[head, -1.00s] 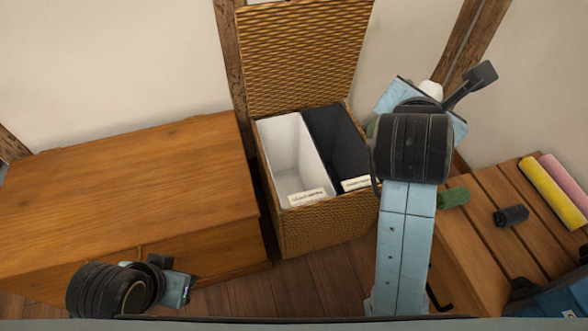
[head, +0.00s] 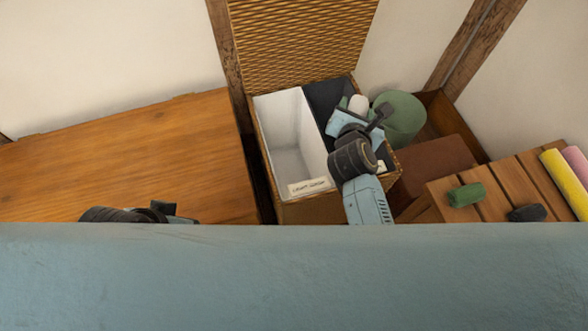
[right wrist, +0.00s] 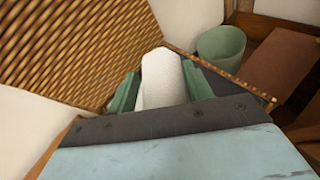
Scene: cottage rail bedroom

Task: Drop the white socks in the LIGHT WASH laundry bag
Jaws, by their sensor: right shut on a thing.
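The white socks (head: 357,104) are a rolled white bundle held in my right gripper (head: 358,108). In the right wrist view the socks (right wrist: 163,80) stand up between its two green fingers, which are shut on them. The gripper is over the dark-lined bag (head: 325,92) in the wicker hamper. The white-lined bag (head: 287,135), with a label (head: 309,187) too blurred to read surely, is just left of it and looks empty. My left gripper (head: 170,210) is low at left by the wooden chest, partly hidden, and its jaws cannot be made out.
The hamper's wicker lid (head: 300,40) stands open behind. A wooden chest (head: 120,155) is at left. At right are a green bin (head: 398,118), a brown box (head: 437,168) and a slatted bench (head: 500,185) with green (head: 465,195) and dark (head: 526,213) rolls.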

